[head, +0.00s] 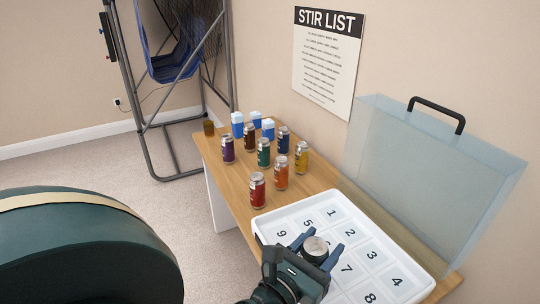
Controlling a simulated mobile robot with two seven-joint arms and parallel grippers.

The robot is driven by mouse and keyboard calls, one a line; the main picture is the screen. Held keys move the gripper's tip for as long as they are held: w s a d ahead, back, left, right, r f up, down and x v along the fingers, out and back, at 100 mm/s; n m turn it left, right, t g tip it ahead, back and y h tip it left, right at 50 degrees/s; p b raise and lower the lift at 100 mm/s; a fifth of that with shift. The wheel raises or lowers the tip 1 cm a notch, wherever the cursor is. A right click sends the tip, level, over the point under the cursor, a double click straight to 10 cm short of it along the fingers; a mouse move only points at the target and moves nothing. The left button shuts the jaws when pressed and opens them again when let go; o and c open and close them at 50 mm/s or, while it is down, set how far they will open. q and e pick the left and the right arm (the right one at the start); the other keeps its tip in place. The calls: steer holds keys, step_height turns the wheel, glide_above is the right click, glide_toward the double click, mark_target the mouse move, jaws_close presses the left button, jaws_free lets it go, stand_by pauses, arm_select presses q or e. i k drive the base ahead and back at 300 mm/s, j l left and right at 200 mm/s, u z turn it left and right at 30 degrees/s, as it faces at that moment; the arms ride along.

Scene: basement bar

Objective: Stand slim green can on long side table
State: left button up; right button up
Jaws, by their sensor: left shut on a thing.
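My left gripper (320,257) is shut on a can (315,245) over the white numbered tray (262,221). Only the silvery round top of the held can shows clearly; its side is mostly hidden by the gripper, so I cannot tell its colour. The long wooden side table (225,165) runs along the wall. A dark green can (264,153) stands upright on it among other cans. My right gripper is not in view.
Red (257,190), orange (281,173), yellow (301,157) and purple (228,149) cans stand close together. A clear case (425,170) with a black handle stands at the right. A large dark green rounded object (80,255) fills the lower left.

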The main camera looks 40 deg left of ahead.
mark_target(245, 179)
steer(key=j+z, duration=0.1)
steer(key=j, duration=0.35)
steer(key=k+j, duration=0.1)
steer(key=j, duration=0.3)
steer(key=j+z, duration=0.15)
steer(key=j, duration=0.3)
steer(key=k+j+z, duration=0.1)
steer(key=j, duration=0.3)
steer(key=k+j, duration=0.15)
steer(key=j, duration=0.3)
steer(key=k+j+z, duration=0.15)
steer(key=j, duration=0.25)
steer(key=i+j, duration=0.2)
steer(key=j, duration=0.15)
steer(key=i+j+z, duration=0.1)
steer(key=j, duration=0.25)
steer(key=i, duration=0.1)
